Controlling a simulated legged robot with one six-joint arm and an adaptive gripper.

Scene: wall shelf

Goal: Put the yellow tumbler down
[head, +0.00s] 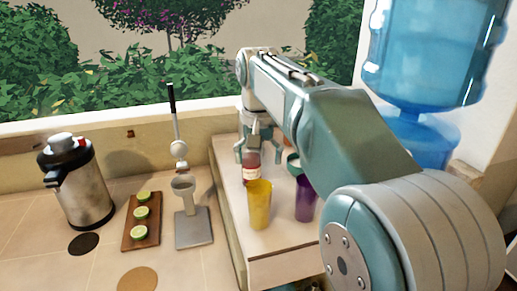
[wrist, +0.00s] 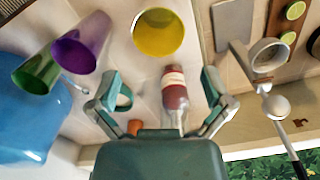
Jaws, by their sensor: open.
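The yellow tumbler (head: 260,207) stands upright on the white cabinet top (head: 232,190), near its front. In the wrist view the yellow tumbler (wrist: 158,34) shows from above, mouth open, at the top middle. My gripper (head: 259,152) is open, behind and above the tumbler in the head view. In the wrist view my gripper (wrist: 160,80) has its fingers spread, with clear space between them and the tumbler. Nothing is held. A bottle with red contents (wrist: 176,98) shows between the fingers, apparently below them.
A purple tumbler (head: 305,198), a teal mug (head: 293,162) and a green tumbler (wrist: 38,74) stand near the yellow one. A blue water bottle (head: 435,60) is at right. A metal flask (head: 80,185), board with limes (head: 141,225) and grey-stemmed stand (head: 193,225) are at left.

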